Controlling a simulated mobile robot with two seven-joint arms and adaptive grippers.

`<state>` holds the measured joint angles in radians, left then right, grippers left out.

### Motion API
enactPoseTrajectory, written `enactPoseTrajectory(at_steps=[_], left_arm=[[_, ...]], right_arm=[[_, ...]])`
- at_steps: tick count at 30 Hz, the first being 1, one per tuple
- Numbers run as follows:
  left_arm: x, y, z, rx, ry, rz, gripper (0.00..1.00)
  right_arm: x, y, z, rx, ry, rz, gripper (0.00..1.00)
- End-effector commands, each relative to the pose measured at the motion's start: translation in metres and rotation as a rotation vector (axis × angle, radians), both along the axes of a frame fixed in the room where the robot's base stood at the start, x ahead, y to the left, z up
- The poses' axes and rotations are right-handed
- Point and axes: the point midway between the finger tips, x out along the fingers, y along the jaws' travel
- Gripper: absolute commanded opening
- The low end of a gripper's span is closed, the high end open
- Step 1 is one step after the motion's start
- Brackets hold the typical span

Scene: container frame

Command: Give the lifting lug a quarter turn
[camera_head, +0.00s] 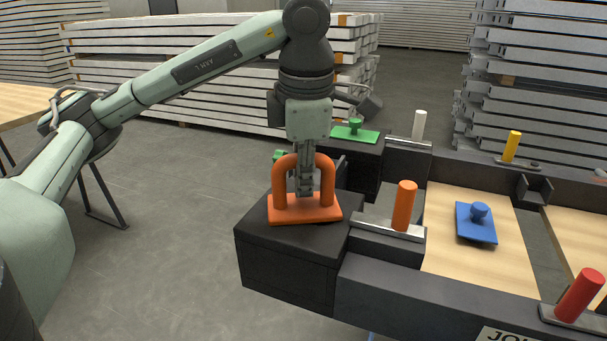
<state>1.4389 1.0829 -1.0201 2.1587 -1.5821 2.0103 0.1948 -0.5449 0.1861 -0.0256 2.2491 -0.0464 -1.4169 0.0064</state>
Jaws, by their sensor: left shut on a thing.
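An orange lifting lug (326,182), an arch on a flat base plate, sits upright on the black corner block (285,272) of the frame. My left gripper (305,188) points straight down at the arch, with its fingers in the middle of the opening. It is shut on the lug. The fingers hide part of the arch's top and middle. My right gripper does not show.
An orange peg (404,206) stands on a metal plate just right of the block. A blue knobbed plate (476,222) lies on a wooden panel (455,262). A green knobbed plate (354,131) is behind. White, yellow and red pegs stand farther right.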

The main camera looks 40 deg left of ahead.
Motion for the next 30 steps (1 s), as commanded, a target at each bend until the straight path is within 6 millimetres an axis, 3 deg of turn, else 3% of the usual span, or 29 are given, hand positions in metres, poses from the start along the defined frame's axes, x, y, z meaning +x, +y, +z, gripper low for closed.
enactPoseTrajectory(at_steps=[15, 30], left_arm=[[-0.002, 0.002, -0.001, 0.001, 0.006, 0.229, 0.00], [-0.001, 0.002, -0.001, 0.000, 0.005, 0.269, 0.00]], right_arm=[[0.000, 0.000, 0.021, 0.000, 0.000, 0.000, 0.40], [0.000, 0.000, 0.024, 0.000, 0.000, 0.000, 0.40]])
